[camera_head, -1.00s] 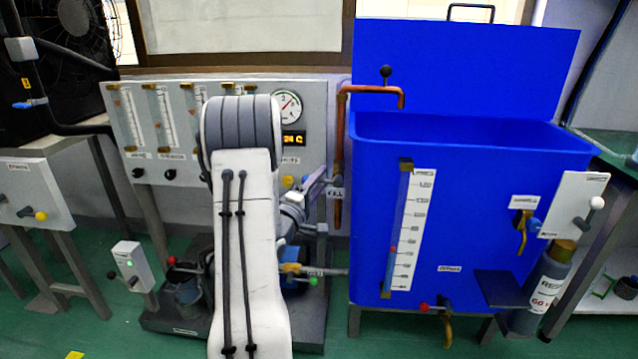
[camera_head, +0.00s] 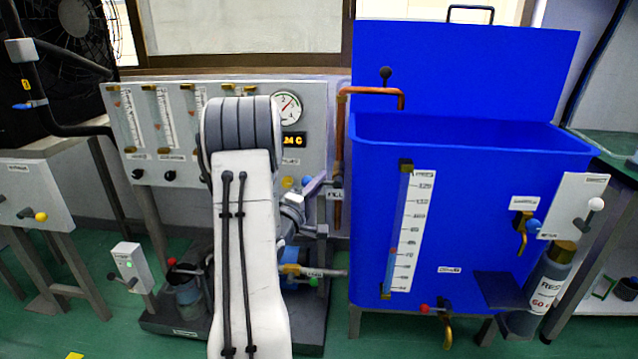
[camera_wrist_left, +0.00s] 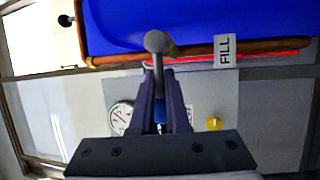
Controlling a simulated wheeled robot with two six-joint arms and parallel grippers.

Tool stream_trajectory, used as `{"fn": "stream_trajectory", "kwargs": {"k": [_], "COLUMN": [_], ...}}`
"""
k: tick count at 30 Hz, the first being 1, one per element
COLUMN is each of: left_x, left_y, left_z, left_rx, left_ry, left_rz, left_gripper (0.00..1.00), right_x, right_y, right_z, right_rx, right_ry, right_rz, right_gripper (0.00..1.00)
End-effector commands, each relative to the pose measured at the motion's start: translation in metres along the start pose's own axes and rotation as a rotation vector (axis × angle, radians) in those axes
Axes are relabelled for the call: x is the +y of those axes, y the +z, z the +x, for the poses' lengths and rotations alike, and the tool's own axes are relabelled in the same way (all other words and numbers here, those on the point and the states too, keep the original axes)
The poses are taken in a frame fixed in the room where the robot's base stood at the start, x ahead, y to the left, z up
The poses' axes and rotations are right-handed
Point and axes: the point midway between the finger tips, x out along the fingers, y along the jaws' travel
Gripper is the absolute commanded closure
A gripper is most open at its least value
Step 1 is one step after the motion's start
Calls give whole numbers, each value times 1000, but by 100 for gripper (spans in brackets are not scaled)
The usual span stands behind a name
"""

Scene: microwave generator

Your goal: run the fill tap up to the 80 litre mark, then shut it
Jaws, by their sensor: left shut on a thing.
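The copper fill pipe (camera_head: 341,130) stands left of the blue tank (camera_head: 480,200), and its spout hangs over the tank. A FILL label (camera_head: 336,195) sits low on it and shows larger in the left wrist view (camera_wrist_left: 225,50). My left gripper (camera_head: 318,184) is beside this label. In the left wrist view its fingers are shut on the grey fill tap handle (camera_wrist_left: 157,42). The tank's level gauge (camera_head: 405,230) has a red marker (camera_head: 393,250) in its lower half; the numbers beside it are too small to read surely. My right gripper is out of view.
A gauge panel (camera_head: 315,100) stands behind my left arm. A brass tap (camera_head: 522,232) is on the tank's right front, and a drain tap (camera_head: 445,320) with a red knob is below.

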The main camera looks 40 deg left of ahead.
Motion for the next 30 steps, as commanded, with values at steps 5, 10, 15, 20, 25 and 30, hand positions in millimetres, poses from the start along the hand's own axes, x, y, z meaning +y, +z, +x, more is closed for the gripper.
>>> {"fn": "stream_trajectory", "kwargs": {"k": [5, 10, 15, 20, 25, 30], "left_x": [-1, -1, -1, -1, 0, 10], "left_y": [0, 0, 0, 0, 0, -1], "left_z": [-1, -1, -1, -1, -1, 1], "left_rx": [0, 0, 0, 0, -1, -17], "left_ry": [-2, -2, -3, -3, -4, -38], "left_rz": [-1, -1, -2, -2, 0, 79], "left_gripper": [100, 100, 100, 100, 100, 100], "right_x": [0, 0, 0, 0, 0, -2], "right_y": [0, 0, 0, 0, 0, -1], "right_z": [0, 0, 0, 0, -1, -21], "right_rx": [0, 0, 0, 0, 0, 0], "right_ry": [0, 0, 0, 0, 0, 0], "right_rz": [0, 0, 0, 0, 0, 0], "right_gripper": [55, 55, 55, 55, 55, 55]}}
